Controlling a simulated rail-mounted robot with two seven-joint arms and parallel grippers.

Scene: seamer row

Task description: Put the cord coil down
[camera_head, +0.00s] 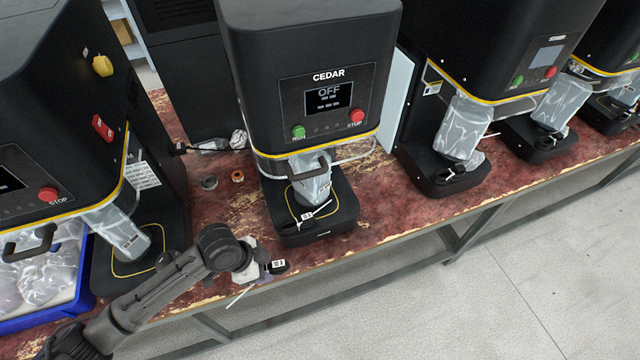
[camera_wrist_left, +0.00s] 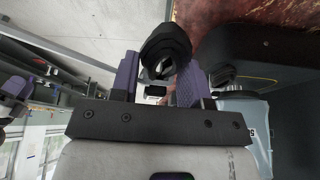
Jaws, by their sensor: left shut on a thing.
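The black cord coil (camera_head: 277,267) has a white tag and hangs at the front edge of the red worn bench (camera_head: 220,212). My left gripper (camera_head: 262,270) is shut on it, low in the middle of the head view. In the left wrist view the coil (camera_wrist_left: 165,50) sits between the purple fingers of the left gripper (camera_wrist_left: 158,82). A thin white strip sticks out below the grip. I cannot tell whether the coil touches the bench. A purple and pale part, which looks like my right gripper (camera_wrist_left: 15,92), shows at the left edge of the wrist view; its jaws are unclear.
The CEDAR seamer (camera_head: 310,60) reads OFF; another tagged coil (camera_head: 306,214) lies on its base. More seamers stand left and right. An orange ring (camera_head: 238,176) and a grey ring (camera_head: 209,183) lie on the bench. A blue crate (camera_head: 60,314) is at left.

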